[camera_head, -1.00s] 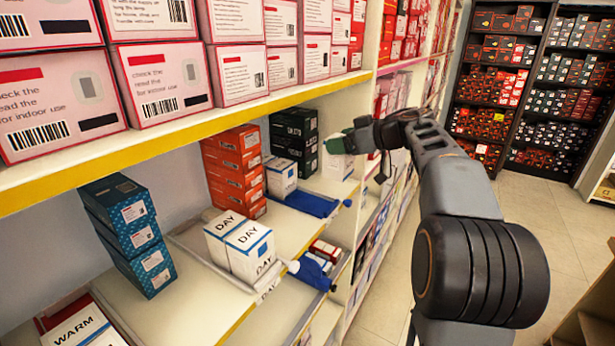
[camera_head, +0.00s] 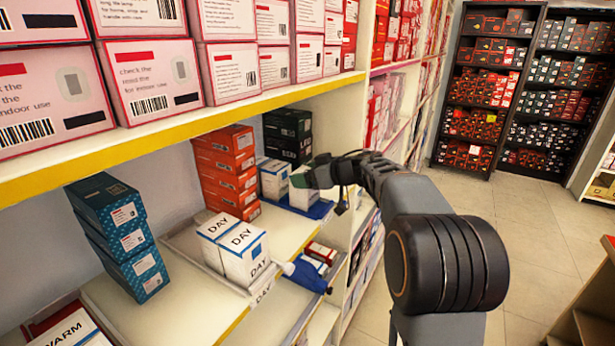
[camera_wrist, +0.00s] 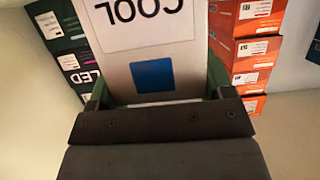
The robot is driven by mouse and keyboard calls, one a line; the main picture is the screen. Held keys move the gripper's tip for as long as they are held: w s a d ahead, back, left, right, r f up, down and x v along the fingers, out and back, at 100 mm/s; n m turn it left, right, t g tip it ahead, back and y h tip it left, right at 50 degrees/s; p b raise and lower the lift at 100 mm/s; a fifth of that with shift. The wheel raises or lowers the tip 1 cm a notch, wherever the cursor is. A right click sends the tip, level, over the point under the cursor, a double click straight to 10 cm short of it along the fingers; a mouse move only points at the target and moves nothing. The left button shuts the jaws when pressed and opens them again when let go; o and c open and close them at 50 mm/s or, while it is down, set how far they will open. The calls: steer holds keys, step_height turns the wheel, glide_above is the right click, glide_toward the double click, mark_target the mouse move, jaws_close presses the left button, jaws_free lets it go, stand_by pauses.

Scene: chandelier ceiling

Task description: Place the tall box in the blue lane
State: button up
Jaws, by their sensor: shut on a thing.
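My gripper (camera_head: 318,172) is shut on a white box (camera_head: 303,197). In the wrist view, the box (camera_wrist: 148,35) shows the word COOL upside down and a blue square, between the green fingers of my gripper (camera_wrist: 157,82). In the head view, the held box is at the front part of a blue lane (camera_head: 320,210) on the shelf. I cannot tell whether its bottom touches the lane. Another white and blue box (camera_head: 273,180) stands behind it to the left. My gripper and arm hide part of the held box.
Stacked orange boxes (camera_head: 226,175) stand left of the lane, and dark green boxes (camera_head: 288,135) stand behind. White DAY boxes (camera_head: 243,250) and a blue piece (camera_head: 308,274) are nearer. The upper shelf's yellow edge (camera_head: 150,145) overhangs on the left.

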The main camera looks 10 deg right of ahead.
steer(key=shift+f, duration=0.15)
steer(key=o, duration=1)
